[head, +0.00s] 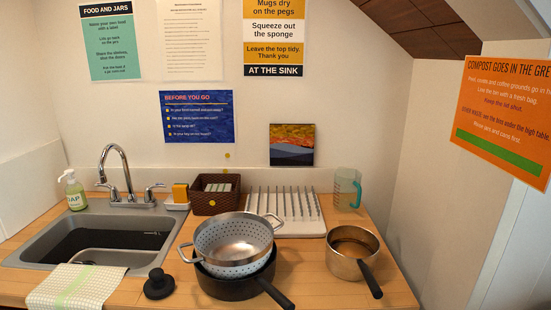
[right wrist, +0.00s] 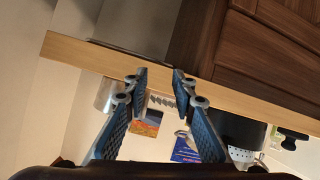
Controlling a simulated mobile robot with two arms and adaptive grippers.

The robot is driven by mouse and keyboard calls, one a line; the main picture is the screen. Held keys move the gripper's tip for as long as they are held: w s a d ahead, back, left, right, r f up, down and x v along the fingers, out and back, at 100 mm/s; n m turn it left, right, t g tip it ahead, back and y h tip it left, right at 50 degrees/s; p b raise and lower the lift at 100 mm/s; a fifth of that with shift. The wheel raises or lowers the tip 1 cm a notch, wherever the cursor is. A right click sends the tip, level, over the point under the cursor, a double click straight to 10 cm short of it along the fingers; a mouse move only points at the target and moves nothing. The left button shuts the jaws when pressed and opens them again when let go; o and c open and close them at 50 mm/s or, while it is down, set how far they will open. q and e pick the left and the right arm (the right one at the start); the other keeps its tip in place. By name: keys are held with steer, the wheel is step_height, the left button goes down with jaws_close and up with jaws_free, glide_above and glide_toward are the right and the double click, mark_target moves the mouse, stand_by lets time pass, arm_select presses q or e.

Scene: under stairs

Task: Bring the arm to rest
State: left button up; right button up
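My right gripper (right wrist: 158,78) shows in the right wrist view with its two fingers apart and nothing held between them. That view is upside down and shows the wooden counter edge (right wrist: 75,55) and dark wood cabinet fronts (right wrist: 262,50) beyond the fingers. Neither arm shows in the head view, and my left gripper is in neither view.

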steer(key=s+d+f+g, duration=0.25)
steer(key=s+f, duration=0.25)
steer(key=s, duration=0.3)
steer(key=s+d+f+m+g, duration=0.1)
steer(key=s+f+g, duration=0.35)
steer(key=s, duration=0.35)
steer(key=s+d+f+g, duration=0.1)
steer(key=s+f+g, duration=0.1)
steer(key=s+f, duration=0.45)
step_height(320, 180, down, 24)
steer(key=s+g, duration=0.1)
steer(key=s, duration=0.2)
steer(key=s+d+f+g, duration=0.1)
steer(key=s+d+f, duration=0.2)
steer(key=s+f, duration=1.3)
steer(key=shift+s+f+g, duration=0.3)
steer(key=shift+s+f, duration=0.05)
steer(key=shift+s, duration=0.2)
